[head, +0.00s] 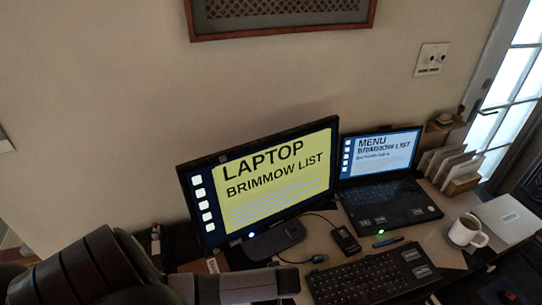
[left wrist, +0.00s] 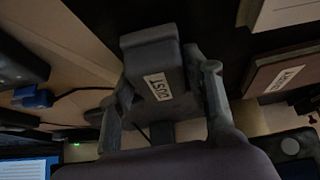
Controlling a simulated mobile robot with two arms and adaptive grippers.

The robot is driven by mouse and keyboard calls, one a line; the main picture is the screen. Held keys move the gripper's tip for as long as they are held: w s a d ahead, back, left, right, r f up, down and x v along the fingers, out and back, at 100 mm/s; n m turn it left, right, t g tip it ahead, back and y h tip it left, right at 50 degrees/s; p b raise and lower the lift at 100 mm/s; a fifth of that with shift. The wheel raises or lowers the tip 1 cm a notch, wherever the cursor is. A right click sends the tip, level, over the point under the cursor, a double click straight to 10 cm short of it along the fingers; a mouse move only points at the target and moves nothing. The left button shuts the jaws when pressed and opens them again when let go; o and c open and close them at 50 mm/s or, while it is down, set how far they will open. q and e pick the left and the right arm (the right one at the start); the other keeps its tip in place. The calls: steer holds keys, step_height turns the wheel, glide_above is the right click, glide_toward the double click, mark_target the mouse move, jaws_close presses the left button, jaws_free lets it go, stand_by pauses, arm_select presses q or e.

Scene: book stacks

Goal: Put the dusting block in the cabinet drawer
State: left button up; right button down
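The dusting block (left wrist: 152,50) is a dark grey block with a white label reading "DUST" in the left wrist view. It sits between the two fingers of my left gripper (left wrist: 160,85), which flank it on both sides and appear closed on it. In the head view my left arm comes in at the lower left, but I cannot make out its fingers or the block there. My right gripper is in neither view. I cannot identify the cabinet drawer in either view.
A desk holds a monitor (head: 270,185), a laptop (head: 385,205), a keyboard (head: 370,272), a white mug (head: 466,231) and a file holder (head: 457,184). In the left wrist view, a blue connector (left wrist: 32,98) and cable lie left, and a labelled brown item (left wrist: 284,72) lies right.

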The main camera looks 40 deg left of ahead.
arm_select(q)
steer(key=c, duration=0.8)
steer(key=shift+r, duration=0.1)
